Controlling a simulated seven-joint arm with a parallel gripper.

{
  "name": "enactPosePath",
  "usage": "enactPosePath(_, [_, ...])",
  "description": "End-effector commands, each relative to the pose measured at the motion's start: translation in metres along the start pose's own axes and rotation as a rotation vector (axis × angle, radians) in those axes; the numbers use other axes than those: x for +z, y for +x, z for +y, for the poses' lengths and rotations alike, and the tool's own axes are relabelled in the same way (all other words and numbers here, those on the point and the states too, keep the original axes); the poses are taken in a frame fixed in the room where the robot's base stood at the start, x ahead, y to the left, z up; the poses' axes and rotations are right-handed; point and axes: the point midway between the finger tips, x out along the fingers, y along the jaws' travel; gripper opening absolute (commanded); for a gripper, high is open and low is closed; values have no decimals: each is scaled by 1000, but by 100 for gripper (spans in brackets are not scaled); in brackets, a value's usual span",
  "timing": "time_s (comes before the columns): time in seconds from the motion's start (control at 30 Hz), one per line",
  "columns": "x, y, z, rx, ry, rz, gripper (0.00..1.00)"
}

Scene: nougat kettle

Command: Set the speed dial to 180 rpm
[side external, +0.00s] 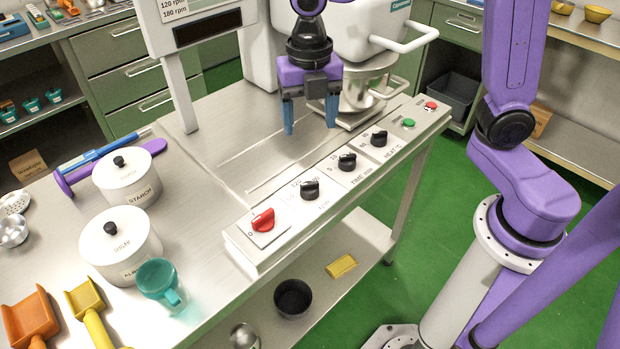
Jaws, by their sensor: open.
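The control panel (285,222) runs along the front edge of the steel bench. The speed dial appears to be the black knob (310,190) beside the red switch (263,220), with a partly legible "120" by it. Its pointer setting is too small to read. My gripper (310,117) is open and empty, its two blue fingers pointing down above the bench, behind the panel and apart from every knob. A sign (176,8) at the top lists 120 rpm and 180 rpm; its upper part is cut off.
Further along the panel are the time knob (347,161), the heat knob (379,138), a green button (409,123) and a red button (431,106). The kettle (362,92) stands behind my gripper. Bench between is clear.

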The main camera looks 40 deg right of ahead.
Motion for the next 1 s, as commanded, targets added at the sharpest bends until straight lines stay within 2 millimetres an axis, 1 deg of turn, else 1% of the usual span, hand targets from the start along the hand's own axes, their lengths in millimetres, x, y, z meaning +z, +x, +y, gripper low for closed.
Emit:
enactPosePath(0.03, [0, 9, -1, -5, 1, 2, 68])
enactPosePath(0.4, [-1, 79, -2, -7, 1, 2, 68])
enactPosePath(0.7, [-1, 131, -2, -5, 2, 2, 68])
enactPosePath(0.83, [-1, 145, -1, -3, 3, 1, 68])
enactPosePath(1.0, [-1, 155, -1, -1, 2, 0, 68])
